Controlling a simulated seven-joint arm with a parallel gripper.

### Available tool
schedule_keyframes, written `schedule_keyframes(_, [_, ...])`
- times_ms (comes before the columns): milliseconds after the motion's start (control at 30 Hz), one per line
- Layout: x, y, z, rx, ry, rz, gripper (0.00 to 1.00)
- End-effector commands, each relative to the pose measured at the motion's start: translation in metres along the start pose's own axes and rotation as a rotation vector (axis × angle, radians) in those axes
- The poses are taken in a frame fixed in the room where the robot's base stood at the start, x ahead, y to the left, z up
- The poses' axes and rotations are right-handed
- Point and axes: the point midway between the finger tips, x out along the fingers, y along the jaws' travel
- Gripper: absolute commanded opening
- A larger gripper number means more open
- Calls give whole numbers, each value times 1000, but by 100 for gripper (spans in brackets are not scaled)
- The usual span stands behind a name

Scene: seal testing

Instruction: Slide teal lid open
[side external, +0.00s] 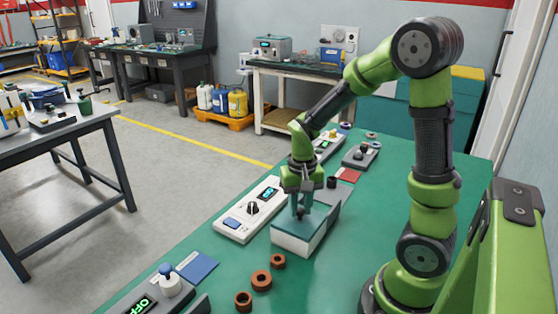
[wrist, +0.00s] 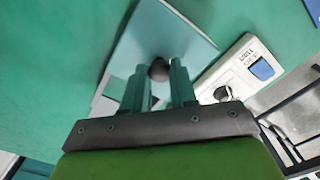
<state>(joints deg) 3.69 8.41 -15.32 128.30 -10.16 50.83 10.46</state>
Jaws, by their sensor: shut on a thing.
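The teal lid (side external: 318,222) lies on a white box (side external: 290,243) on the green bench. In the wrist view, the lid (wrist: 165,30) is a pale teal plate with a dark round knob (wrist: 158,69). My gripper (side external: 300,212) points down over the box, with its fingertips at the lid. In the wrist view, my gripper (wrist: 159,78) has its two fingers on either side of the knob and is shut on it. The box's inside is mostly hidden by the lid and my gripper.
A white control unit (side external: 250,208) with a dial and display stands just left of the box. Several brown rings (side external: 261,281) and a blue pad (side external: 197,266) lie toward the front. A red pad (side external: 348,175) and grey device (side external: 361,156) are behind. Green bench is clear right of the box.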

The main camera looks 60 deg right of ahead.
Motion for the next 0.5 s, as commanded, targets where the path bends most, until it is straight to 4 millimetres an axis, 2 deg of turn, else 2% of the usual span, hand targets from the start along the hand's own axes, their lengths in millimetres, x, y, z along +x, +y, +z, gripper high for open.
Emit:
schedule_keyframes(167, [0, 4, -5, 4, 0, 0, 0])
schedule_keyframes(500, [0, 58, -59, 7, 2, 0, 0])
